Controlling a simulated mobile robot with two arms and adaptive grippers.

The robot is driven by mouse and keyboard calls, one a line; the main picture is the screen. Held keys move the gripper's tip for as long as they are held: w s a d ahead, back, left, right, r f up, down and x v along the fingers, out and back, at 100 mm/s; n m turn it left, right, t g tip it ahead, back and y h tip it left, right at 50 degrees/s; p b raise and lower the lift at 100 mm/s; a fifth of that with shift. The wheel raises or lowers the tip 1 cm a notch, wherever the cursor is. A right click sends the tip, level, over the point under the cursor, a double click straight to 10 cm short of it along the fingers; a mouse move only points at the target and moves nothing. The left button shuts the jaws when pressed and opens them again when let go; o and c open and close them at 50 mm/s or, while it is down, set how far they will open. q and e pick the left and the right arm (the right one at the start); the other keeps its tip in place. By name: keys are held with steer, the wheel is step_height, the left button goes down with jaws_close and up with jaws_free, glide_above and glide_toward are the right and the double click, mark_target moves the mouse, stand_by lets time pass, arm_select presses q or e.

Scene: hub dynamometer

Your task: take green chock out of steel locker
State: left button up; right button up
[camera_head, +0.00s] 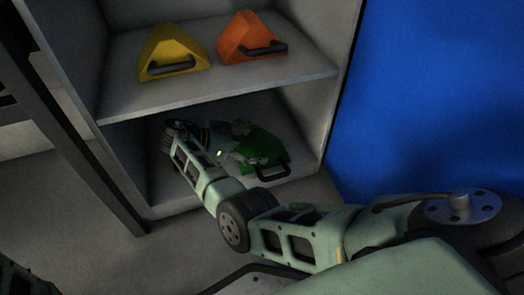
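The green chock (262,147) sits in the dark lower compartment of the steel locker (307,105), right of centre, with its dark handle facing the front. My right arm reaches in from the right, and my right gripper (236,140) is inside this compartment at the chock's left side. The gripper is dim and partly hidden by its own wrist, so I cannot tell whether its fingers are open or touch the chock. My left gripper does not show.
A yellow chock (172,52) and an orange chock (248,38) stand on the shelf (215,80) above, whose front edge lies over my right wrist. The locker's side walls bound the compartment. A blue surface (440,95) is at the right.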

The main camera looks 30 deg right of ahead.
steer(key=shift+s+f, duration=0.1)
steer(key=c, duration=1.5)
steer(key=shift+o, duration=0.2)
steer(key=shift+d, duration=0.1)
